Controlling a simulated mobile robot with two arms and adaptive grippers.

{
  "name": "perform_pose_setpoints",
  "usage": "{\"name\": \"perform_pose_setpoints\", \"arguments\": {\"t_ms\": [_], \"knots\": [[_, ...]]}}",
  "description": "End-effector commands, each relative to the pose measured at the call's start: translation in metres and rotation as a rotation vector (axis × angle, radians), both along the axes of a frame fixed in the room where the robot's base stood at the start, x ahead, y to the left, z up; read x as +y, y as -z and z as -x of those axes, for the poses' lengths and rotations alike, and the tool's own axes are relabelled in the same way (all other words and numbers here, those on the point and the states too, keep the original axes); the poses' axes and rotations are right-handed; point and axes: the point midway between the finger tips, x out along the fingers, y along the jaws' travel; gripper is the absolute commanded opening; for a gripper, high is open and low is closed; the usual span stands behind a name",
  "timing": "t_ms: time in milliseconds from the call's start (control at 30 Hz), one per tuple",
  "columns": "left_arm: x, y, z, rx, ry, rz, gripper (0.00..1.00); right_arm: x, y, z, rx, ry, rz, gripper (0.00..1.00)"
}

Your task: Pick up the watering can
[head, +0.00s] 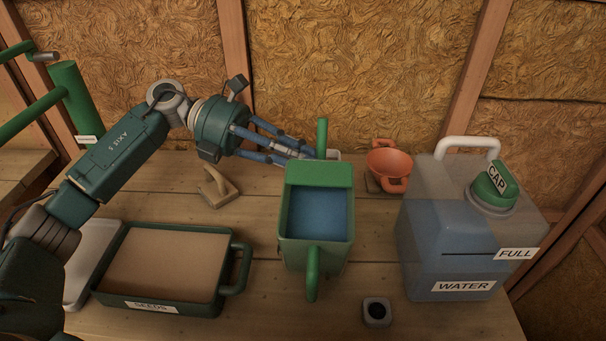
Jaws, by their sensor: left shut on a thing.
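The watering can (283,232) is a green, open-topped box holding blue water, upright at the middle of the wooden bench. One green bar rises at its far side and another sticks out at its near side. My left gripper (311,153) reaches in from the left and is shut at the upright bar on the can's far side. The fingertips are partly hidden behind the can's raised rim. I cannot tell whether the can's base touches the bench. My right gripper is not in view.
A clear water container (432,235) with a green cap stands at right. An orange bowl (388,162) sits behind, between it and the can. A green seeds tray (236,245) lies at left, with a wooden block (218,188) behind it. A small square piece (377,312) lies in front.

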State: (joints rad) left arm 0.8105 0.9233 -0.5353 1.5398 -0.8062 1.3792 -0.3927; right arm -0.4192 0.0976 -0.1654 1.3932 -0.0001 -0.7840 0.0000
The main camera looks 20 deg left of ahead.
Motion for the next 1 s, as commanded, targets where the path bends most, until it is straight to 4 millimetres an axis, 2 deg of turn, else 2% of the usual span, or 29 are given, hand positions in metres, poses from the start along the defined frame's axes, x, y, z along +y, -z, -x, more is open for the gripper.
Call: {"name": "perform_pose_setpoints", "arguments": {"t_ms": [33,167,400,667,767,1000], "knots": [[0.0,-0.015,-0.001,-0.009,-0.002,0.006,0.0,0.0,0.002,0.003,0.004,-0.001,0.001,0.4],[0.0,-0.035,-0.001,-0.007,-0.003,0.007,0.0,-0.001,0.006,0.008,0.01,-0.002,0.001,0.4],[0.0,-0.05,0.0,-0.004,0.0,0.001,0.0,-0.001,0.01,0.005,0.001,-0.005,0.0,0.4],[0.0,-0.053,0.0,-0.003,0.0,0.002,0.0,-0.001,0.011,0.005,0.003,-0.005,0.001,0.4],[0.0,-0.053,0.0,-0.004,0.0,0.003,0.15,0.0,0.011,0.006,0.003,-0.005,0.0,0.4],[0.0,-0.053,0.0,-0.004,0.0,0.003,0.63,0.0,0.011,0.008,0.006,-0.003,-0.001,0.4]]}}
